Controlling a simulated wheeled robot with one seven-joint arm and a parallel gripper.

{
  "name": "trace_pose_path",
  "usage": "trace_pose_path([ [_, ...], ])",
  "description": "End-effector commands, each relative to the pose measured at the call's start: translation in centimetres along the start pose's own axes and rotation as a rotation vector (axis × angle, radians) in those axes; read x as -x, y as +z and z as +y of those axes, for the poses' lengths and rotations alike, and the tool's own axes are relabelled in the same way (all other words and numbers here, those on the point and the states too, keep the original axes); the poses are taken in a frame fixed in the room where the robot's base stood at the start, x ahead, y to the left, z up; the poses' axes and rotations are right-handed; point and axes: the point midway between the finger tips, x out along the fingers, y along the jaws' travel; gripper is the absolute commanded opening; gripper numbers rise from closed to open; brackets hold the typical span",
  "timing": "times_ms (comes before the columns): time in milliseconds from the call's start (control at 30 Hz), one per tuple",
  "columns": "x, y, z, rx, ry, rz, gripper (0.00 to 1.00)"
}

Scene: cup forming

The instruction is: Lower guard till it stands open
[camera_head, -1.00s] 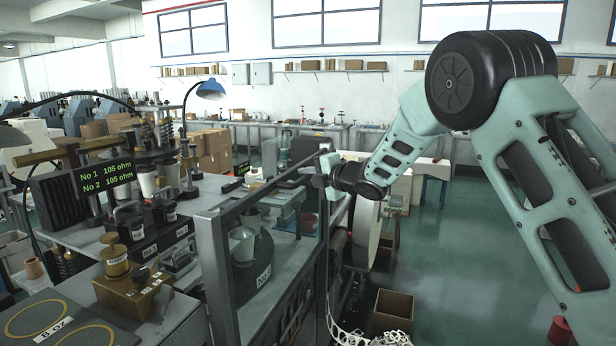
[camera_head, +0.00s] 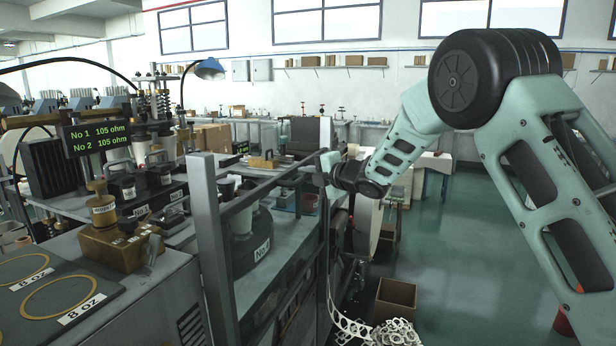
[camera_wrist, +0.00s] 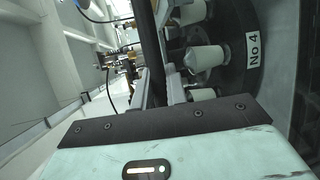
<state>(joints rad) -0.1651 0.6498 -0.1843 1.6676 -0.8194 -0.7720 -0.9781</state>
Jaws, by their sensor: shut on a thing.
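The guard (camera_head: 268,189) is a dark-framed, see-through panel on the near side of the forming turret. Its top rail now lies clearly below the top of the left grey post (camera_head: 207,240). My gripper (camera_head: 319,170) is shut on the guard's top edge at its right end, beside the right post. The fingertips are small and partly hidden there. In the wrist view a dark bar (camera_wrist: 151,55), likely the guard's rail, runs up from behind my gripper's mount. The turret labelled No 4 (camera_head: 262,248) stands behind the guard, with pale cups (camera_wrist: 205,59) on it.
A brass block (camera_head: 115,245) and plate with 8 oz rings (camera_head: 60,300) lie at left. A cardboard box (camera_head: 394,300) and white scrap web (camera_head: 395,335) are on the floor. Open floor lies at right.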

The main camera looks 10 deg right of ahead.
Motion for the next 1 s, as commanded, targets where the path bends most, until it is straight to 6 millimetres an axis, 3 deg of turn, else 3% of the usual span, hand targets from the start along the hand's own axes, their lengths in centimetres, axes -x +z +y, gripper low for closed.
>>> trace_pose_path([
  [33,-0.4,-0.1,-2.7,-0.001,-0.004,-0.001,0.00],
  [1000,-4.7,-1.9,-25.2,-0.003,-0.005,-0.002,0.00],
])
